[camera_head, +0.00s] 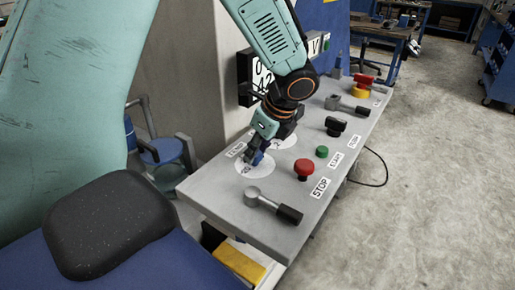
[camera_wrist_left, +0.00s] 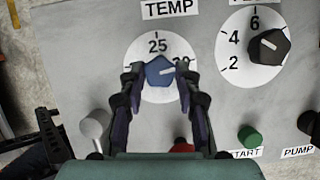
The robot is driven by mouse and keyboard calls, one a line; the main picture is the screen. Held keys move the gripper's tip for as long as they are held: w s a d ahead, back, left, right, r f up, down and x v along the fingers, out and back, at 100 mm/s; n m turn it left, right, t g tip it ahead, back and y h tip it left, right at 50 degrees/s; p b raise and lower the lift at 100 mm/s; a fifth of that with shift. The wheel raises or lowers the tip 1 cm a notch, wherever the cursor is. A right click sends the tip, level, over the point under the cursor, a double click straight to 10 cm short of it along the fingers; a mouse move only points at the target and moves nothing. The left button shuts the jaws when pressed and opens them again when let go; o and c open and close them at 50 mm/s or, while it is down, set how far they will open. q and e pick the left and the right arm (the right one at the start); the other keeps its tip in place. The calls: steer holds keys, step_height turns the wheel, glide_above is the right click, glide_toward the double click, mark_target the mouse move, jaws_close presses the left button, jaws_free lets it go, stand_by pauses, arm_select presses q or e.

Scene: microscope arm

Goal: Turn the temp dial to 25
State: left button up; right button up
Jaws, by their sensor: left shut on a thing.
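The blue temp dial (camera_wrist_left: 159,73) sits on a white round scale (camera_wrist_left: 152,96) below the TEMP label (camera_wrist_left: 170,9) in the left wrist view. The number 25 (camera_wrist_left: 157,46) shows at the top of the scale. The dial's white mark points right, toward another number that a fingertip partly hides. My left gripper (camera_wrist_left: 158,75) is shut on the dial, with one finger on each side. My right gripper is not in view.
A second dial (camera_wrist_left: 268,46), dark with its own scale, stands right of the temp dial. The grey panel (camera_head: 225,196) also carries a red stop button (camera_head: 304,168), a green start button (camera_head: 322,151), a black-handled lever (camera_head: 275,206) and a pump switch (camera_head: 336,126).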

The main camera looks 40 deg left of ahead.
arm_select(q)
steer(key=c, duration=0.4)
steer(key=shift+n+g+p, duration=0.3)
steer(key=shift+n+p, duration=0.3)
steer(key=shift+p, duration=0.35)
steer(key=shift+c, duration=0.2)
steer(key=n+g+p, duration=0.1)
steer(key=n+p, duration=0.2)
steer(key=p, duration=0.1)
steer(key=n+g+h+p, duration=0.1)
steer(key=n+p, duration=0.3)
steer(key=shift+w+a+g, duration=0.1)
steer(key=shift+w+g, duration=0.05)
steer(key=shift+g, duration=0.15)
steer(key=n+h+p, duration=0.1)
steer(key=n+p, duration=0.2)
steer(key=shift+a+n+g, duration=0.1)
steer(key=shift+n+g, duration=0.2)
steer(key=shift+g, duration=0.1)
steer(key=shift+a+f+n+g+h+p, duration=0.15)
steer(key=shift+n+h+p, duration=0.3)
steer(key=shift+n, duration=0.5)
steer(key=shift+d+n+g+h+p, duration=0.15)
steer(key=shift+n+h+p, duration=0.3)
steer(key=shift+n, duration=0.5)
steer(key=shift+f, duration=0.1)
steer(key=o, duration=1.1)
steer(key=shift+w+a, duration=0.1)
steer(key=shift+a, duration=0.05)
steer(key=shift+o, duration=0.2)
